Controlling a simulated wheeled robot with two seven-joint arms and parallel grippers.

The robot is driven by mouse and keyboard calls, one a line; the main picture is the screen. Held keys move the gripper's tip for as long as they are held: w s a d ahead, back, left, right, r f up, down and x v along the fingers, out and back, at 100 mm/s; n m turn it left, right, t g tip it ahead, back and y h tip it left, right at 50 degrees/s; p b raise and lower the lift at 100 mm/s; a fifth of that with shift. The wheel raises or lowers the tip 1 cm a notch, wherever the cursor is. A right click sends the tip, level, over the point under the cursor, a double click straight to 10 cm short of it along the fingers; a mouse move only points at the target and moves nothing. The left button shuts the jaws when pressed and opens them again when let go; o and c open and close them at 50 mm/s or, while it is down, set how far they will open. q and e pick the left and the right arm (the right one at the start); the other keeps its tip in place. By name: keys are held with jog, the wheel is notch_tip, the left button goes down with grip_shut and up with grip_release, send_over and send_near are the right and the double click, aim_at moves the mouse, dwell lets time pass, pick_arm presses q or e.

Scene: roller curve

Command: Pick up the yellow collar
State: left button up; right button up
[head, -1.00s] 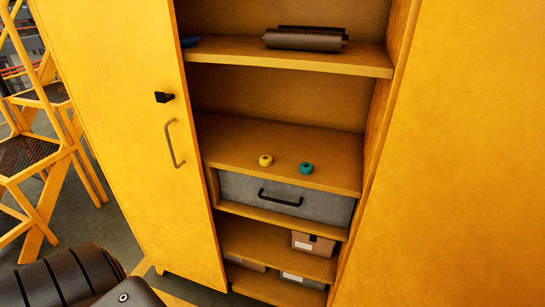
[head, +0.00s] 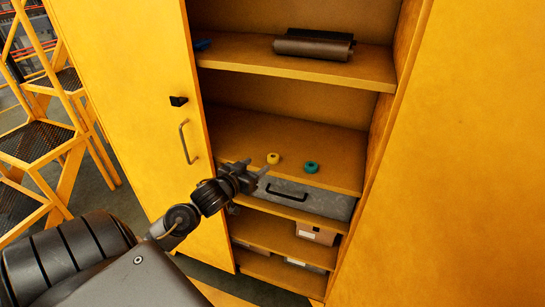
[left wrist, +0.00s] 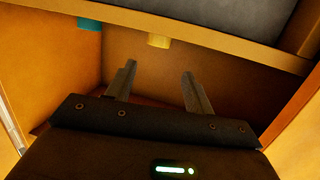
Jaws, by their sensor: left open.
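The yellow collar (head: 273,158) is a small ring on the cabinet's middle shelf, near the front edge. It also shows in the left wrist view (left wrist: 158,40), beyond my fingertips and between their lines. My left gripper (head: 257,172) is in front of the shelf edge, just left of and below the collar in the head view. In the left wrist view its two fingers (left wrist: 159,70) are apart with nothing between them. It is not touching the collar. My right gripper is in neither view.
A teal collar (head: 311,168) sits right of the yellow one. A grey drawer (head: 325,203) with a black handle is under the middle shelf (head: 345,150). A dark roller (head: 313,46) lies on the shelf above. The cabinet door (head: 145,120) stands at the left.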

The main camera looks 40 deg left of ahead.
aim_at(273, 155)
pick_arm(q)
jog(key=x, duration=0.5)
jog(key=shift+w+f+p, duration=0.15)
jog(key=shift+w+p, duration=0.15)
jog(key=shift+p, duration=0.1)
jog(key=shift+w+a, duration=0.1)
jog(key=shift+w, duration=0.1)
jog(key=p+x, duration=0.1)
jog(key=x, duration=0.4)
jog(key=shift+s+f+p, duration=0.1)
jog(key=shift+f+p, duration=0.15)
jog(key=shift+p, duration=0.15)
jog(key=c, duration=0.9)
